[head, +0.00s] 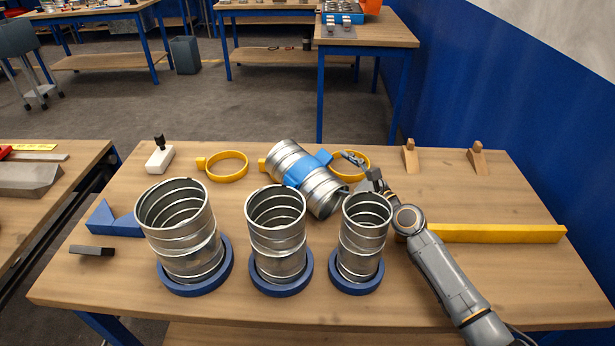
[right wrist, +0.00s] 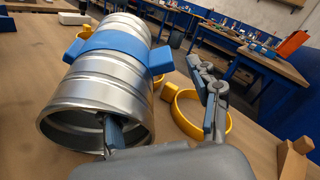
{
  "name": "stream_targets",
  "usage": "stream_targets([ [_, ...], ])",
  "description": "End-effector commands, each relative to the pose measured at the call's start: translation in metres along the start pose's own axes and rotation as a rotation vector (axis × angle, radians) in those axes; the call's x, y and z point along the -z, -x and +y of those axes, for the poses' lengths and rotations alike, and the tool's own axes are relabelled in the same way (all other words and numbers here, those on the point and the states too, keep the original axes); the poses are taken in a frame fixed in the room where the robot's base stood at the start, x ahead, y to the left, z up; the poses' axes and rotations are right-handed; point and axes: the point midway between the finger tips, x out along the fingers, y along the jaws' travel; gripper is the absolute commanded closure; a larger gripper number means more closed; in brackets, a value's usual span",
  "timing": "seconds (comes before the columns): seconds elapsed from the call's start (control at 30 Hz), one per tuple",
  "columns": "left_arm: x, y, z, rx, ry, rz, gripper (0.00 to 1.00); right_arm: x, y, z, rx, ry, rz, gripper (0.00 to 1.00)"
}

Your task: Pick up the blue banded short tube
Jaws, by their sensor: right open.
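The blue banded short tube (head: 307,178) is a ribbed silver metal tube with a blue band and blue tabs. It lies on its side, tilted across the back middle of the table. My right gripper (head: 360,176) is at its near right open end. In the right wrist view the tube (right wrist: 108,70) fills the left half with its open mouth facing me. There my right gripper (right wrist: 163,120) is open, with one finger at the mouth, seemingly inside the rim, and the other outside to the right. Whether either finger touches the tube is unclear. My left gripper is not in view.
Three upright metal tubes (head: 182,230) stand in blue ring bases along the table front. Yellow ring clamps (head: 227,167) lie behind, one close to my right gripper (right wrist: 201,113). A yellow bar (head: 495,233) and wooden wedges (head: 477,158) are at right.

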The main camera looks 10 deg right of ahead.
Motion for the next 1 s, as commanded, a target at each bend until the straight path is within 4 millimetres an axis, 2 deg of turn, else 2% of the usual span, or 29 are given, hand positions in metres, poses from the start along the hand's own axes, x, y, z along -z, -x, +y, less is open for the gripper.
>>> stream_targets([
  [0.03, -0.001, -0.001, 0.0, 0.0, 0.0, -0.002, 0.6, 0.0, -0.009, 0.0, 0.001, -0.002, -0.002, 0.39],
  [0.17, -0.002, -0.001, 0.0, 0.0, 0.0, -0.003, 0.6, 0.0, -0.022, 0.0, 0.0, -0.001, -0.001, 0.39],
  [0.43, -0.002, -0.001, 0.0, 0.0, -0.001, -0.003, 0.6, 0.001, -0.025, 0.0, 0.0, -0.001, 0.0, 0.39],
  [0.47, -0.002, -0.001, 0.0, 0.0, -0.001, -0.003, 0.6, 0.001, -0.025, 0.0, 0.0, -0.001, 0.0, 0.43],
  [0.73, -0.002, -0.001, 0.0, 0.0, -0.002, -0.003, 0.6, 0.001, -0.025, 0.0, 0.0, 0.0, 0.0, 0.98],
  [0.77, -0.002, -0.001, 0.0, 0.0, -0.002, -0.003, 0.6, 0.001, -0.025, 0.0, 0.0, 0.0, 0.0, 1.0],
  [1.0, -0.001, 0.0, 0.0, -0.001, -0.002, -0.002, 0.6, -0.001, -0.025, -0.001, 0.002, -0.001, -0.002, 1.0],
])
